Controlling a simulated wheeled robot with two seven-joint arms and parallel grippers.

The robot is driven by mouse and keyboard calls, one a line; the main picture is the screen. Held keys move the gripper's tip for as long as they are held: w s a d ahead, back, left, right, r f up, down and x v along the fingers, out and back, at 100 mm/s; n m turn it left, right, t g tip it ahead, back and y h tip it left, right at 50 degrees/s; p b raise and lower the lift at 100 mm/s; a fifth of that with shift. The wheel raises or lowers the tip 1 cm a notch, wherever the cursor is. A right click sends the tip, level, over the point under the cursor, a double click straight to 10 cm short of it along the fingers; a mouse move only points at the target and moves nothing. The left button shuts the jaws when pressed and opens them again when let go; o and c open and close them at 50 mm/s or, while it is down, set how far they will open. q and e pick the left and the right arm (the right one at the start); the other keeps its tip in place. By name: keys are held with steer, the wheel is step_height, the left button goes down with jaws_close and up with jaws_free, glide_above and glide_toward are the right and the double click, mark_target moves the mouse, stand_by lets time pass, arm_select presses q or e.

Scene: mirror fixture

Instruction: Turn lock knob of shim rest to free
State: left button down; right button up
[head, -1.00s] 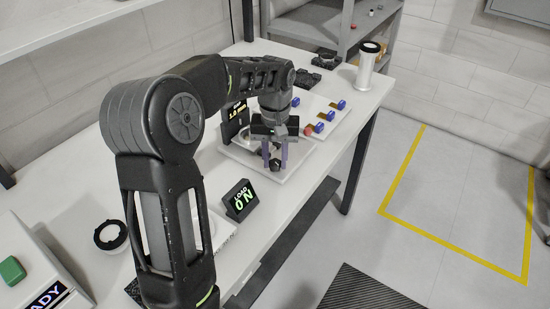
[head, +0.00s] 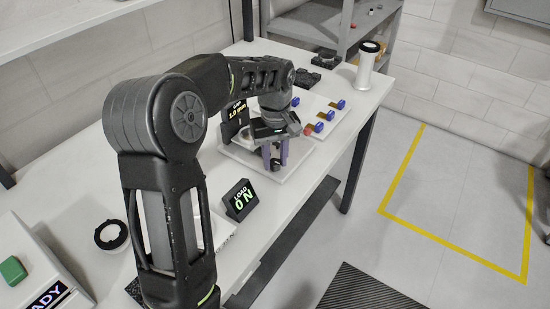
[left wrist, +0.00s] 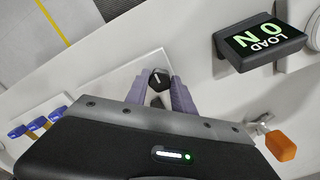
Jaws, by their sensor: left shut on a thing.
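The lock knob (left wrist: 158,78) is small and black with a white line on top. It sits on a white plate at the front part of the shim rest (head: 296,174). My left gripper (left wrist: 159,88) has its purple fingers on both sides of the knob, shut on it. In the head view the left gripper (head: 275,158) points down over the plate, and the knob (head: 276,165) shows dark at its fingertips. The gripper hides part of the rest. I cannot read any lock or free marking. My right gripper is not in view.
A gap display (head: 237,112) stands behind the gripper, and a load display (head: 239,200) reading 0 N stands nearer. Several blue-handled pieces (head: 330,115) lie on a white board to the right. An orange handle (left wrist: 282,146) shows in the wrist view. A white cylinder (head: 367,66) stands at the back.

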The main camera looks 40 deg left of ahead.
mark_target(275, 162)
arm_select(q)
steer(key=c, duration=1.3)
jaws_free()
steer(key=shift+c, duration=0.2)
steer(key=shift+r, duration=0.15)
step_height(275, 162, up, 8)
steer(key=shift+f, duration=0.15)
steer(key=shift+f, duration=0.1)
